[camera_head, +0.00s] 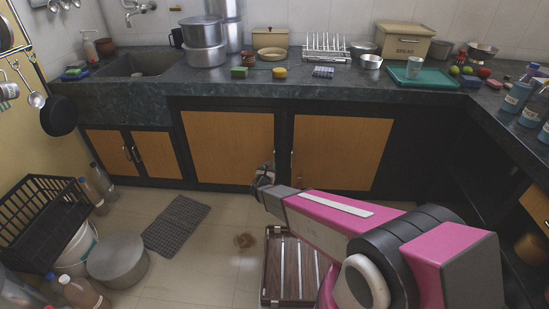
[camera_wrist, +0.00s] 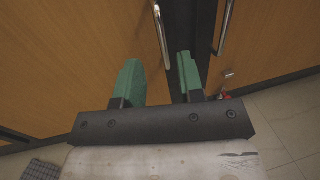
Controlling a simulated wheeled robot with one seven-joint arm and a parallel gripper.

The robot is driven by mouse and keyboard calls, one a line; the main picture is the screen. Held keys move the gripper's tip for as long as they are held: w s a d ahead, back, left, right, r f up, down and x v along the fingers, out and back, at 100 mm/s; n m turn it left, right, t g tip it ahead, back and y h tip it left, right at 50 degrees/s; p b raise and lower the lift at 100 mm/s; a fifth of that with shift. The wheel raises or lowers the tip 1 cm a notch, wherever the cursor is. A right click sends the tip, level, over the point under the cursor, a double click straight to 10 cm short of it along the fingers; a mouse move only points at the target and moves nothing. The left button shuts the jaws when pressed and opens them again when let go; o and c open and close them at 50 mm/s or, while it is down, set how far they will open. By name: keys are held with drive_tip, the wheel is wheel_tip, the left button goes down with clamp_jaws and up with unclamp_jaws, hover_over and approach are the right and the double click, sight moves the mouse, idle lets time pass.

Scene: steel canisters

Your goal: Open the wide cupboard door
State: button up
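Two wide orange-brown cupboard doors in dark frames stand side by side under the counter, the left one (camera_head: 228,147) and the right one (camera_head: 340,152). Both look shut. Their upright metal handles face each other across the dark middle post; the wrist view shows the left door's handle (camera_wrist: 160,35) and the right door's handle (camera_wrist: 227,25). My gripper (camera_head: 264,174) is low in front of the left door's right edge. In the wrist view its green fingers (camera_wrist: 159,60) are apart, with the lower end of the left handle appearing between them. I cannot tell whether they touch it.
A slatted wooden crate (camera_head: 290,266) stands on the floor below my arm. A grey mat (camera_head: 176,226), a large pot (camera_head: 118,259) and a black rack (camera_head: 45,215) are at left. Narrower doors (camera_head: 130,153) are under the sink. Tiled floor before the left door is mostly clear.

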drive_tip(key=x, duration=0.9)
drive_tip(key=shift+w+d, duration=0.1)
clamp_jaws()
